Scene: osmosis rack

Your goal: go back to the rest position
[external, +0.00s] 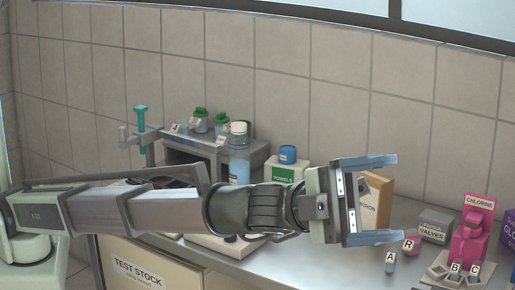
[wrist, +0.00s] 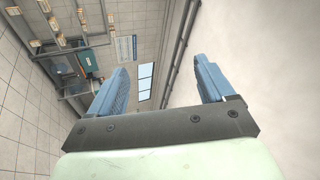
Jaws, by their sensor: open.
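My gripper (external: 385,201) is open and empty, with its two blue fingers spread apart. It is held out to the right above the counter in the external view, in front of the tiled wall. In the wrist view my gripper (wrist: 162,88) shows its two blue fingers well apart with nothing between them. The wrist camera looks up at the room, with wall, shelves and ceiling in sight. My arm stretches across the external view and hides part of the counter.
A vial marked A (external: 390,262) and a pink piece marked R (external: 411,244) stand on the counter (external: 310,265). A rack (external: 460,272) holds vials B and C beside a pink chlorine container (external: 473,230). Behind my arm are a grey unit (external: 258,150), green-capped bottles and a towels box (external: 285,173).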

